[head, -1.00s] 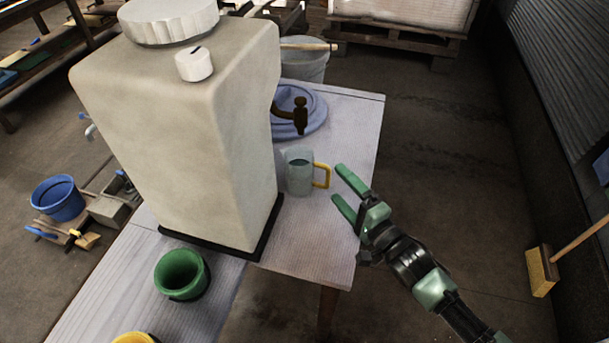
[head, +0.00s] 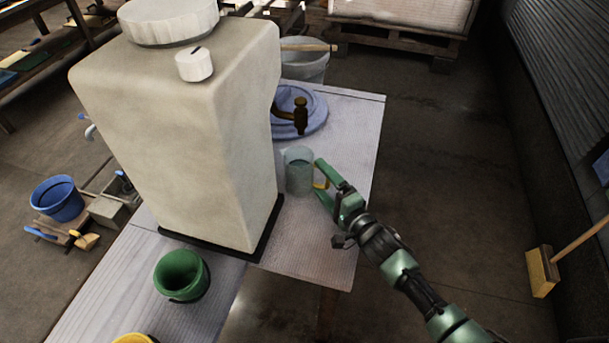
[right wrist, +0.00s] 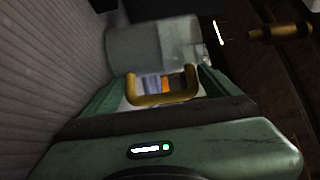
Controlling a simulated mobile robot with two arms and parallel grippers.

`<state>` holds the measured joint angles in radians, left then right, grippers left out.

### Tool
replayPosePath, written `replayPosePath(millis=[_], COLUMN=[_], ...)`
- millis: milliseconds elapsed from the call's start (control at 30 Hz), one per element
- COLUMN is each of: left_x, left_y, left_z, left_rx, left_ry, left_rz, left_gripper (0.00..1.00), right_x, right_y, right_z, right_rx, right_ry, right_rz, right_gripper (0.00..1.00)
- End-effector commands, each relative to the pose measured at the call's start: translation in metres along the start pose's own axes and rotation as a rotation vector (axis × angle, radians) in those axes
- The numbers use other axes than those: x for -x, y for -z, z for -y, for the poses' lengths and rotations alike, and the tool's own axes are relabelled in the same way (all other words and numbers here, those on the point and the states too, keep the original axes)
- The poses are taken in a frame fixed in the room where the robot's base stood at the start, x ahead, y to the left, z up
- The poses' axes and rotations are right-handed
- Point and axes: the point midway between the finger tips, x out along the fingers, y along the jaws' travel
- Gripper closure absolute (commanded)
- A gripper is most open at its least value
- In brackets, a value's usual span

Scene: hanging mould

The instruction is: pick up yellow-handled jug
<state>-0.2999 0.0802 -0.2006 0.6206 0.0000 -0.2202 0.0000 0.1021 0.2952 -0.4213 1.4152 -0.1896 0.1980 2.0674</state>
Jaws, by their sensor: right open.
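The jug (head: 299,172) is a clear, greyish cup with a yellow handle (head: 321,185). It stands upright on the table beside the large beige tank, its handle pointing right. My right gripper (head: 321,181) is open at the handle, one green finger on the far side and one on the near side. In the right wrist view the yellow handle (right wrist: 163,98) lies between the two green fingers, with the jug body (right wrist: 150,47) beyond it. I cannot tell whether the fingers touch the handle. My left gripper is not in view.
The large beige tank (head: 190,130) stands just left of the jug, its dark tap (head: 300,115) above and behind it. A green pot (head: 181,274) and a yellow one (head: 133,338) stand nearer. The table's (head: 345,130) right side is bare.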

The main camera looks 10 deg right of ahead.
Motion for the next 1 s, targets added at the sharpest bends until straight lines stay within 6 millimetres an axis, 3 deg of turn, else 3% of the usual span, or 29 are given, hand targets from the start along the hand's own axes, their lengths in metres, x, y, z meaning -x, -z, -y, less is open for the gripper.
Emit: replayPosePath(millis=[133, 400, 433, 833, 1000], left_x=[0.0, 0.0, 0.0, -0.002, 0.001], left_y=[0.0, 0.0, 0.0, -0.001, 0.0], left_z=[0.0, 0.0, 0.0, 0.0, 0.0], left_rx=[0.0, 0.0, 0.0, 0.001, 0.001], left_ry=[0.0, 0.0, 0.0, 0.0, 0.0], left_rz=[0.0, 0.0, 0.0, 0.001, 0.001], left_gripper=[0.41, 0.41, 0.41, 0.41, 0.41], right_x=[0.0, 0.001, 0.0, 0.003, 0.003], right_y=[0.0, 0.0, 0.0, 0.003, 0.003], right_z=[0.0, 0.0, 0.002, 0.008, 0.033], right_rx=[0.0, 0.0, 0.0, 0.001, 0.002], right_ry=[0.0, -0.001, 0.004, 0.004, 0.007], right_rz=[0.0, 0.0, 0.001, 0.001, 0.002], right_gripper=[0.1, 0.85, 0.89, 0.89, 0.89])
